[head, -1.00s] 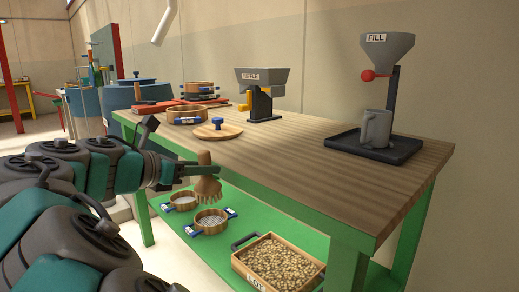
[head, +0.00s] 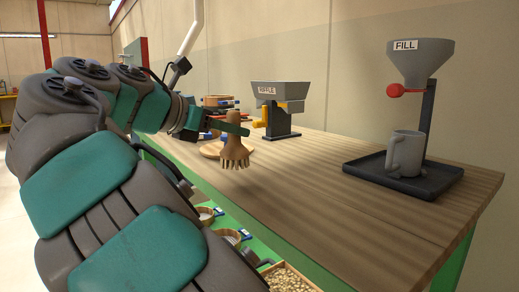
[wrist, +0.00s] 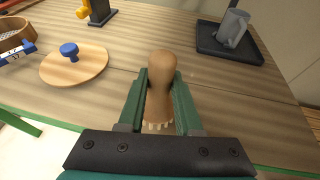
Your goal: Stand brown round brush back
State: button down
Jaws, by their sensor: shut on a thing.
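The brown round brush (head: 234,150) is upright in my gripper (head: 232,130), bristles pointing down. In the wrist view the brush's rounded handle (wrist: 161,72) stands between the two green fingers of my gripper (wrist: 160,95), which are shut on it. In the head view the brush is in front of the wooden table top (head: 330,165), near its left front edge. I cannot tell whether the bristles touch the table. My arm hides part of the table's left end.
A round wooden lid (wrist: 75,63) with a blue knob lies on the table. A riffle hopper (head: 283,95) stands behind. A dark tray (head: 402,178) with a grey mug (head: 405,153) sits under the fill funnel (head: 418,62) at right. The middle of the table is clear.

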jog(key=shift+w+a+f+b+x, duration=0.25)
jog(key=shift+b+x, duration=0.2)
jog(key=shift+x, duration=1.25)
jog(key=shift+w+a+f+b+x, duration=0.15)
jog(key=shift+a+b+x, duration=0.2)
jog(key=shift+x, duration=1.35)
jog(key=shift+w+a+f+b+x, duration=0.2)
jog(key=shift+b+x, duration=0.3)
jog(key=shift+x, duration=1.2)
jog(key=shift+s+r, duration=0.1)
jog(key=shift+r, duration=0.05)
jog(key=c, duration=0.6)
grip_release()
jog(key=shift+f, duration=0.2)
